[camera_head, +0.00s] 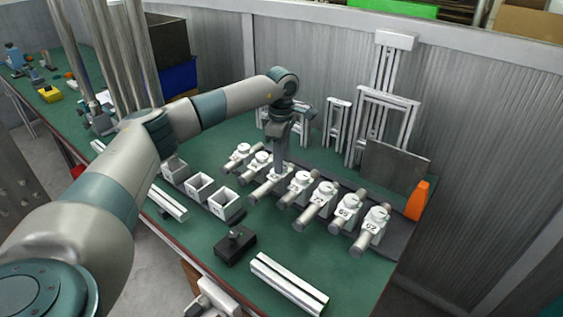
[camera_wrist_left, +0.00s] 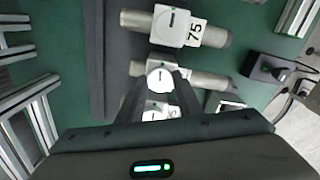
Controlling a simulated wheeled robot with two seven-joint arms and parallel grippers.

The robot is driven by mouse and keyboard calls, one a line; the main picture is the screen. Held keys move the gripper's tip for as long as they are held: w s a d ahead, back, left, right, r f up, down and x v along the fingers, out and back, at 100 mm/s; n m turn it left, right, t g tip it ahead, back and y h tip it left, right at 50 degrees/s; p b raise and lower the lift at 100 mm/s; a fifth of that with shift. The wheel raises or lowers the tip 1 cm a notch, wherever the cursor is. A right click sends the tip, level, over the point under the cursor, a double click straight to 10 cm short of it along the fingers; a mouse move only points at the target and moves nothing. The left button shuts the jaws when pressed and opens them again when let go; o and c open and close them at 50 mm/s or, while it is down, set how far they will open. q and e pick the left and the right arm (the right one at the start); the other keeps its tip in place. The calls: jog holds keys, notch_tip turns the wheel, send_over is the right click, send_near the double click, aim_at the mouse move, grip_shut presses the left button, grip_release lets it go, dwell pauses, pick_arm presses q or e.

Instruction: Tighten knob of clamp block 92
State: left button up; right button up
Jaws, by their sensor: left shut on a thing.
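A row of clamp blocks, each white with a round knob and a grey cylinder, runs across the green bench. My left gripper (camera_head: 281,168) points down onto the third clamp block from the left (camera_head: 268,187). In the left wrist view the fingers of my left gripper (camera_wrist_left: 158,88) are shut on a white knob with a dark line (camera_wrist_left: 160,77). The number of this block is hidden, so I cannot read whether it is 92. The neighbouring block reads 75 (camera_wrist_left: 195,33). My right gripper is not in view.
White open boxes (camera_head: 224,203) stand left of the row. A black block with a knob (camera_head: 235,244) and pale rails (camera_head: 288,284) lie in front. Aluminium frames (camera_head: 385,115), a grey plate (camera_head: 394,168) and an orange piece (camera_head: 417,201) stand behind and right.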

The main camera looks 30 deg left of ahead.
pick_arm(q)
jog(key=shift+r+m, duration=0.1)
jog(key=shift+m, duration=0.6)
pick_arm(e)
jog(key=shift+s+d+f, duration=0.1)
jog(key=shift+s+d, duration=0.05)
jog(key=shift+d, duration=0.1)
pick_arm(q)
jog(key=o, duration=1)
jog(key=shift+o, duration=0.2)
jog(key=shift+r, duration=0.5)
notch_tip(320, 180, up, 16)
jog(key=b, duration=0.2)
jog(key=shift+r, duration=0.2)
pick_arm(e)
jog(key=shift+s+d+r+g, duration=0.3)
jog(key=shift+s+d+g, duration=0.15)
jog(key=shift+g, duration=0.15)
